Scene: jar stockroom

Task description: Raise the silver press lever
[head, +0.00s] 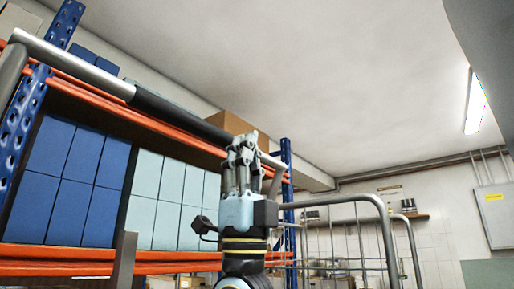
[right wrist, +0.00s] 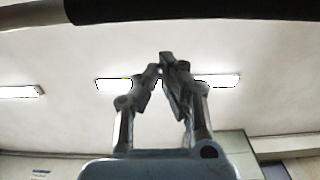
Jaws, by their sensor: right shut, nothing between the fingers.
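The silver press lever (head: 75,65) is a long bar with a black grip (head: 180,115). In the head view it slants from the upper left down to the right. Its black grip also crosses the top of the right wrist view (right wrist: 190,10). My right gripper (head: 243,143) points up with its fingers together and empty, overlapping the right part of the bar in the head view. In the right wrist view its fingertips (right wrist: 165,66) show below the bar, with a gap between. My left gripper is not in view.
A rack with orange beams (head: 60,252) and blue uprights stands behind the lever, holding blue boxes (head: 65,165) and pale boxes (head: 165,190). A wire trolley (head: 385,225) is at the right. A grey post (head: 123,260) rises at lower left.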

